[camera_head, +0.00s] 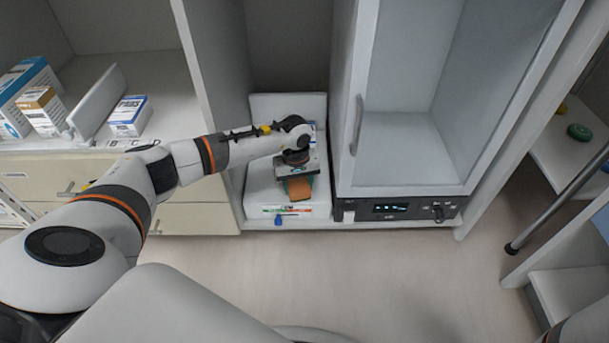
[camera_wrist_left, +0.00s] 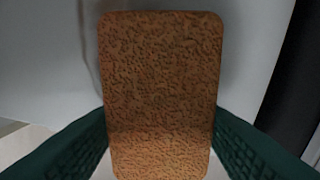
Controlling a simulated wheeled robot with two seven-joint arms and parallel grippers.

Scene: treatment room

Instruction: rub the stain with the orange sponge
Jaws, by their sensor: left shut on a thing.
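My left gripper (camera_head: 298,183) is shut on the orange sponge (camera_head: 299,190). The sponge sticks out from the jaws over a white surface (camera_head: 262,200) in the narrow bay between the cabinets. In the left wrist view the sponge (camera_wrist_left: 162,80) fills the middle, upright in the picture, between two dark green ribbed fingers. A pale surface lies behind it; I cannot tell whether the sponge touches it. No stain shows clearly; a faint darker streak runs beside the sponge's left edge in the wrist view. The wrist hides part of the bay. My right gripper is out of view.
A thin green and orange item (camera_head: 287,209) and a small blue object (camera_head: 279,220) are at the bay's front edge. A glass-fronted cabinet (camera_head: 408,150) with a control panel (camera_head: 400,209) stands right. Boxes (camera_head: 129,116) stand on the left counter. The floor (camera_head: 370,265) in front is clear.

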